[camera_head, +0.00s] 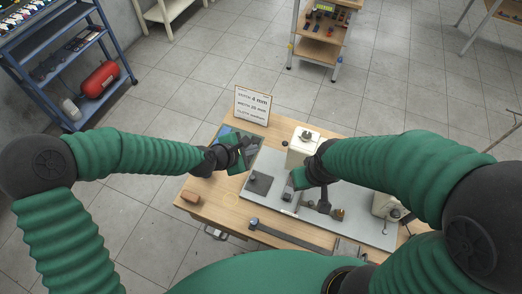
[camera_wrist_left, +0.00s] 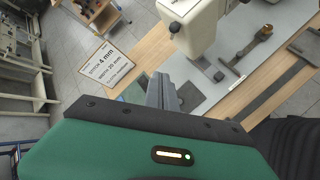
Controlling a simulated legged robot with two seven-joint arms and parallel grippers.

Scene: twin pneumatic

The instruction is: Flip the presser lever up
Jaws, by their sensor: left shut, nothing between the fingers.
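The white sewing machine head (camera_head: 300,149) stands on a grey base plate on the table. In the left wrist view its white body (camera_wrist_left: 195,32) is at the top, with a dark knob (camera_wrist_left: 174,27) on its side. I cannot make out the presser lever in either view. My left gripper (camera_head: 250,144) is left of the machine head, apart from it; its fingers also show in the left wrist view (camera_wrist_left: 161,91), shut and empty. My right gripper (camera_head: 299,178) is just in front of the machine head, and its fingers are too unclear to read. My right arm hides part of the machine.
The wooden table (camera_head: 222,200) carries the grey plate (camera_head: 265,208). A sign card (camera_head: 252,106) stands at its back left edge. A brown block (camera_head: 190,197) lies at the left, and a dark strap-like bar (camera_head: 285,234) lies along the front. A shelf (camera_head: 318,48) stands behind.

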